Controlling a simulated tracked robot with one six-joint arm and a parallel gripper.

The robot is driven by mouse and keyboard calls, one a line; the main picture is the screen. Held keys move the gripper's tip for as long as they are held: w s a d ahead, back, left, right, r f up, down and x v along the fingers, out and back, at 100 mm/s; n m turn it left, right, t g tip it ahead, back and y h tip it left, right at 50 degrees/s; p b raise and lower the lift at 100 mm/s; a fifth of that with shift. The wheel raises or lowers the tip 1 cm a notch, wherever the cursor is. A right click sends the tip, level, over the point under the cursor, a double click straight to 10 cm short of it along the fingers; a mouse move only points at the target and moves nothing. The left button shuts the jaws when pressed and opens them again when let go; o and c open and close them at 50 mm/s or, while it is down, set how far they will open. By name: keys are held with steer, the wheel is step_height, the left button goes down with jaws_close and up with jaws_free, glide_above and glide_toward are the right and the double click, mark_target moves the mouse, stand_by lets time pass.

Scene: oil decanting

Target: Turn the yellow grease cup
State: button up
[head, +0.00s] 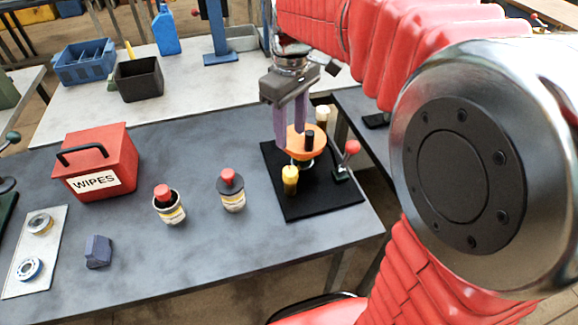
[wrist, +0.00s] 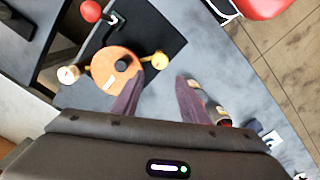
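The yellow grease cup (head: 290,178) stands upright on a black mat (head: 305,208) at the right of the grey table. It also shows in the wrist view (wrist: 160,61), just beyond my fingertips and nearer the left finger. My gripper (head: 291,138) points down with its purple fingers apart; the wrist view shows the gap (wrist: 160,82) empty. In the head view the fingers overlap an orange disc with a black knob (head: 296,143), just behind the cup. Contact with the disc cannot be told. The cup's lower part is hard to make out.
On the mat, a red-ball lever (head: 352,147) stands right of the disc and a cream-topped post (head: 322,114) behind it. Two red-capped containers (head: 231,190) (head: 169,205) and a red wipes box (head: 100,162) stand left. Table between mat and nearer container is clear.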

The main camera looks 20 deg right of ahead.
mark_target(290, 170)
step_height(290, 170, down, 13)
steer(key=shift+r, duration=0.15)
stand_by(0.4)
steer(key=c, duration=0.8)
steer(key=shift+o, duration=0.2)
steer(key=shift+a, duration=0.15)
